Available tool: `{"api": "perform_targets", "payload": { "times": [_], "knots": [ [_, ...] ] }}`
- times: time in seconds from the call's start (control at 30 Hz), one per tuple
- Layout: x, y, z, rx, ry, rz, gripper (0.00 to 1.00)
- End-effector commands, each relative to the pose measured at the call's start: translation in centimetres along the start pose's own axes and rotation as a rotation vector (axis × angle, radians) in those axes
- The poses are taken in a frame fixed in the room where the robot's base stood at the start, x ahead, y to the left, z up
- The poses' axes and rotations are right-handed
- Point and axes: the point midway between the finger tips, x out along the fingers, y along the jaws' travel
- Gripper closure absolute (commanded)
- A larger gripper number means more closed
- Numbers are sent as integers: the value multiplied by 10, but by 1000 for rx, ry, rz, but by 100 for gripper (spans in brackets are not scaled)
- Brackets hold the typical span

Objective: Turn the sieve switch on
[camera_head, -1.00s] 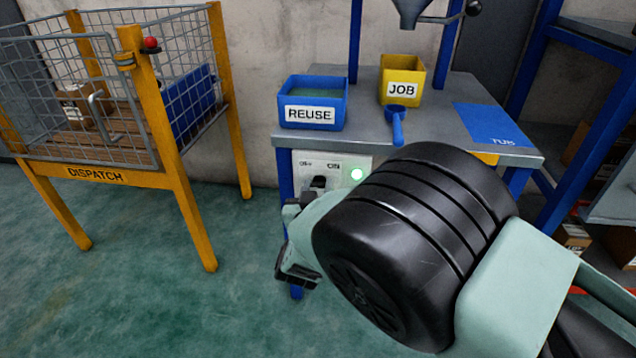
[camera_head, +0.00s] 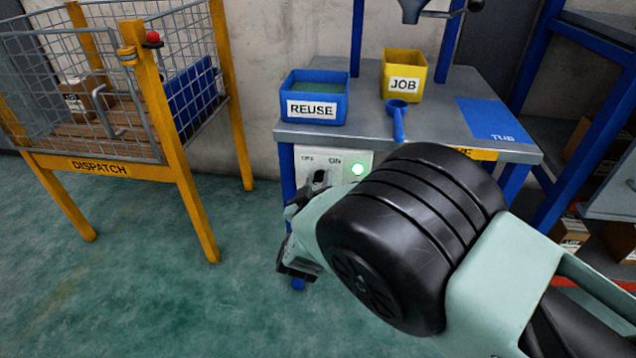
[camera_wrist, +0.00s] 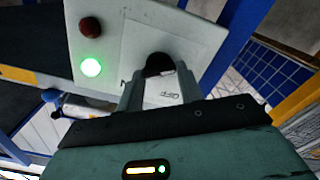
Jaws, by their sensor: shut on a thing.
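The sieve switch panel (camera_head: 345,158) is a pale box under the front edge of the bench, marked OFF on the left and ON on the right. Its black knob (camera_head: 320,177) is partly hidden by my arm. A green lamp (camera_head: 358,170) on the panel is lit. In the wrist view the green lamp (camera_wrist: 91,67) glows beside a dark red, unlit lamp (camera_wrist: 89,27). There my gripper (camera_wrist: 159,82) is shut on the black knob (camera_wrist: 159,64), with one finger on each side. The knob's exact angle is hard to tell.
The bench top (camera_head: 365,134) carries a blue REUSE bin (camera_head: 330,86), a yellow JOB bin (camera_head: 415,70) and a blue scoop (camera_head: 398,122). A yellow-framed DISPATCH cage (camera_head: 190,190) stands at the left. The green floor between is clear.

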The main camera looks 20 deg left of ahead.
Motion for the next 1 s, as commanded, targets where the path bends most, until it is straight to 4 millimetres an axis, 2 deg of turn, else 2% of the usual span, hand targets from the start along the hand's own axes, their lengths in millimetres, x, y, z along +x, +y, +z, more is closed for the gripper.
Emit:
{"api": "perform_targets", "payload": {
  "times": [0.17, 0.2, 0.23, 0.27, 0.53, 0.67, 0.77, 1.0],
  "knots": [
    [-1, -1, 2, -3, -3, -2, 86],
    [-1, -1, 2, -3, -3, -2, 53],
    [-1, -1, 2, -3, -3, -2, 44],
    [-1, -1, 2, -3, -3, -2, 42],
    [-1, 0, 0, -1, -1, -1, 42],
    [-10, 0, -1, -1, -2, -2, 42],
    [-25, 0, -2, -2, -2, -3, 42],
    [-81, 0, -2, -3, -2, -5, 42]
  ]
}}
